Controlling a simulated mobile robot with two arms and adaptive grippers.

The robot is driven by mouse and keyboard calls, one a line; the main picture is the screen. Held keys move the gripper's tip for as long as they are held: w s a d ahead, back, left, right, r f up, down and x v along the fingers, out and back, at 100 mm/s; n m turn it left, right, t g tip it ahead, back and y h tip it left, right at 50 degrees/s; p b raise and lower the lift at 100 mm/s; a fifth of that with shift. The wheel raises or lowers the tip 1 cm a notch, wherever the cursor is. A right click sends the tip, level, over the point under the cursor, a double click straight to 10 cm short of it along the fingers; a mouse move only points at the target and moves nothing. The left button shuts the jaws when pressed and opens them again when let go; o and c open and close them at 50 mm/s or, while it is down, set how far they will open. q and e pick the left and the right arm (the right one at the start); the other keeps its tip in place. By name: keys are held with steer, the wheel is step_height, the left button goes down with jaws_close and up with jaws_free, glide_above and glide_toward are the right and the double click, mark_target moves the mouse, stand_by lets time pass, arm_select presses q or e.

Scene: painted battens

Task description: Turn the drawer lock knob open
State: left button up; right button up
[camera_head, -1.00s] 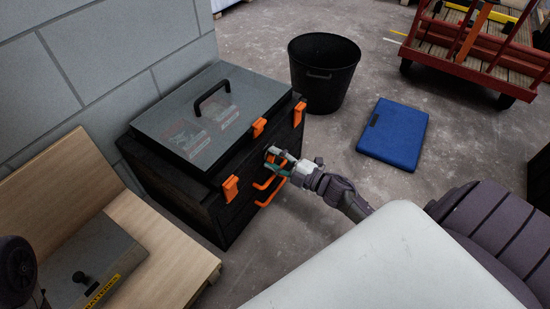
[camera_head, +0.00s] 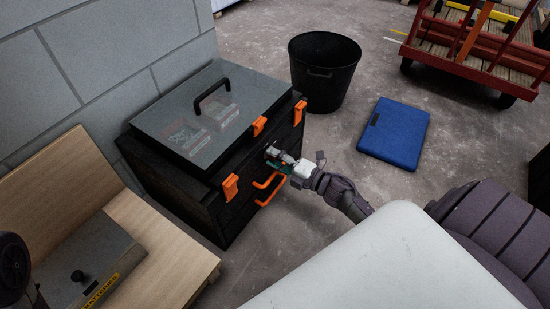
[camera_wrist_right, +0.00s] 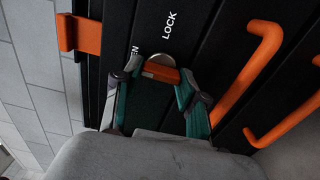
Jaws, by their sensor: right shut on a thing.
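The drawer lock knob shows in the right wrist view as an orange bar (camera_wrist_right: 161,72) on a round metal disc, on the black front of the tool chest (camera_head: 215,178). The word LOCK is beside it, and a second label is partly covered, with only "EN" readable. My right gripper (camera_head: 277,158) is at the chest front, above the upper orange drawer handle (camera_head: 268,186). In the right wrist view its green and grey fingers (camera_wrist_right: 157,77) are shut on the knob, one at each end of the bar. The gripper hides the knob in the head view.
Orange latches (camera_head: 230,187) hold the chest's lid side. A wooden bench (camera_head: 160,255) with a grey box (camera_head: 90,255) stands left. A black bucket (camera_head: 322,80), a blue case (camera_head: 394,133) and a red cart (camera_head: 465,60) stand beyond.

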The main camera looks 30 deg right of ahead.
steer(key=shift+f, duration=0.1)
steer(key=o, duration=1.1)
steer(key=shift+o, duration=0.2)
steer(key=v, duration=1.2)
